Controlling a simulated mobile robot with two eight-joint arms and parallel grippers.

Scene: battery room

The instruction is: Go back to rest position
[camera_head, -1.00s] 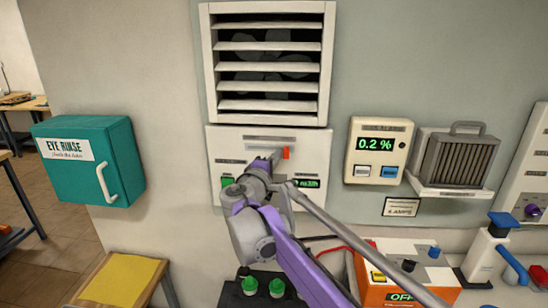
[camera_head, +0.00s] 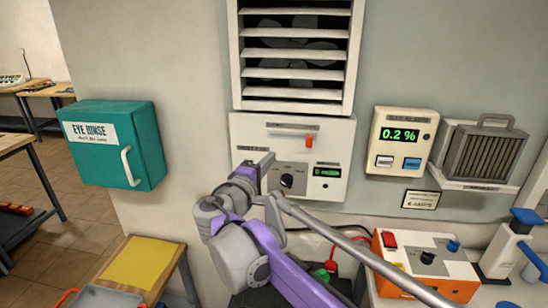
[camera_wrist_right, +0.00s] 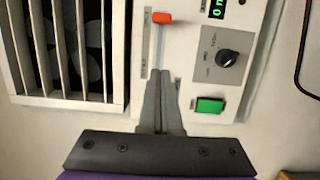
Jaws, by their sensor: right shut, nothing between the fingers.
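My right gripper (camera_head: 263,163) is in front of the left part of the white fan control panel (camera_head: 340,150), below the louvred vent. In the right wrist view its two fingers (camera_wrist_right: 162,80) are pressed together with nothing between them. They point at the panel; I cannot tell whether they touch it. The panel has an orange lever (camera_head: 309,141), a black knob (camera_head: 287,181) and a small green display (camera_head: 327,171). A green button (camera_wrist_right: 210,105) shows in the right wrist view but is hidden behind my arm in the head view. My left gripper is not in view.
A louvred vent (camera_head: 297,63) is above the panel. A teal eye rinse box (camera_head: 120,150) hangs at left over a yellow-topped stand (camera_head: 138,263). A meter reading 0.2 % (camera_head: 402,140) and a grey heater-like unit (camera_head: 478,150) are at right. An orange charger (camera_head: 445,285) stands below.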

